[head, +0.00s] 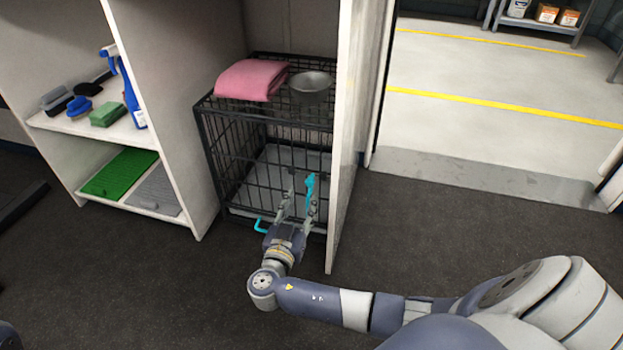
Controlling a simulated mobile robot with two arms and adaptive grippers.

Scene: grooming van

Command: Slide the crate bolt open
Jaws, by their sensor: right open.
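The black wire crate (222,165) stands in the lower bay of a white cabinet, with its barred front facing me. Turquoise bolt parts show at its front: a bent handle (261,226) low at the left of my right gripper, and an upright piece (310,184) by the right finger. My right gripper (300,183) is open in front of the bars, fingers pointing up and away. It hides part of the crate front between the turquoise parts. I cannot tell whether a finger touches the bolt. My left gripper is not in view.
A folded pink towel (250,80) and a metal bowl (310,84) lie on the crate top. A white cabinet panel (346,150) stands close at the right of the gripper. Shelves at left hold brushes and a blue spray bottle (128,92). The dark floor in front is clear.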

